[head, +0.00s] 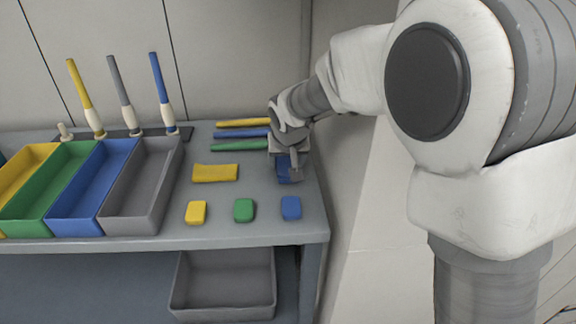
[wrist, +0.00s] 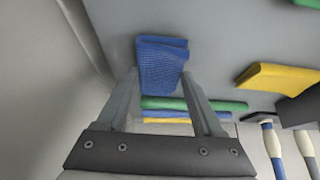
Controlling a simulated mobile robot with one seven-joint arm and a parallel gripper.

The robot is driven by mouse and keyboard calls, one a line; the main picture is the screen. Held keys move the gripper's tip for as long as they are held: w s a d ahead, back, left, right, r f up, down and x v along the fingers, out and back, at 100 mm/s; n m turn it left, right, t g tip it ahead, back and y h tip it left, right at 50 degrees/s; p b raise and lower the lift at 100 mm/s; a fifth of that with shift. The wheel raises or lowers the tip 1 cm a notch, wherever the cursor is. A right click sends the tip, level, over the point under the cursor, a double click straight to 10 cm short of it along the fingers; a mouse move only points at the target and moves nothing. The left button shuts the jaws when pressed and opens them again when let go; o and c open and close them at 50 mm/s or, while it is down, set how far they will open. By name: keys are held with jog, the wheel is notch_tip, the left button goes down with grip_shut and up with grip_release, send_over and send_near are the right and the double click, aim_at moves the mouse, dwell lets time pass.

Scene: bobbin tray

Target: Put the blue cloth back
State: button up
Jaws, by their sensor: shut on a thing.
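The blue cloth (head: 283,171) is a folded, textured piece at the right end of the table top, partly hidden by my gripper in the head view. My gripper (head: 295,163) reaches down over it from the right. In the wrist view the cloth (wrist: 161,62) sits between the fingertips of my gripper (wrist: 161,78), which is shut on it. I cannot tell whether the cloth touches the table. A blue tray (head: 60,208) stands in the row of trays at the left.
A yellow cloth (head: 215,173) lies left of the gripper. Yellow (head: 196,212), green (head: 243,210) and blue (head: 291,208) blocks lie in front. Yellow, blue and green (head: 238,146) rods lie behind. A grey tray (head: 125,227) and upright brushes (head: 163,90) stand left. A wall is close on the right.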

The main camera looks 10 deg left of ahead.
jog(key=shift+f, duration=0.35)
jog(key=shift+f, duration=0.15)
jog(key=o, duration=1.3)
jog(key=shift+r, duration=0.25)
jog(key=shift+r, duration=0.3)
jog(key=p+v, duration=0.3)
jog(key=v, duration=0.8)
jog(key=shift+s+r, duration=0.2)
jog(key=shift+s, duration=0.05)
jog(key=shift+s, duration=0.1)
